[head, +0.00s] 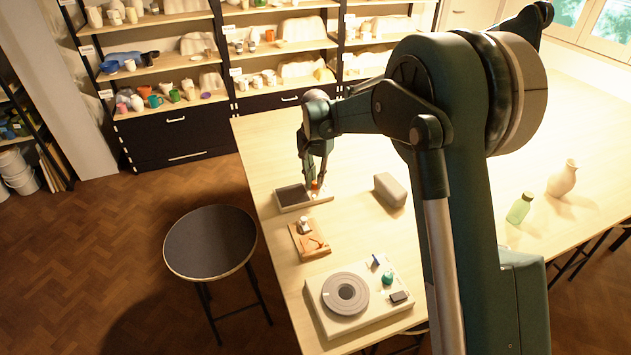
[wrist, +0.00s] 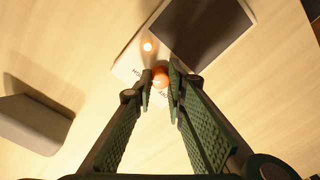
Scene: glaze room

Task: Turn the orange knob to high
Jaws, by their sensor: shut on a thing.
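The orange knob (wrist: 160,77) sits on a pale panel (wrist: 133,55) with dark lettering, partly hidden by my fingers. In the head view my gripper (head: 315,183) reaches down to the panel's right end, and the knob shows only as a speck of orange. I cannot read which mark the knob points at.
A dark plate (wrist: 200,28) covers the panel's other part. A grey block (head: 389,190) lies to the right on the table. A green bottle (head: 520,207) and vase (head: 563,178) are far right.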

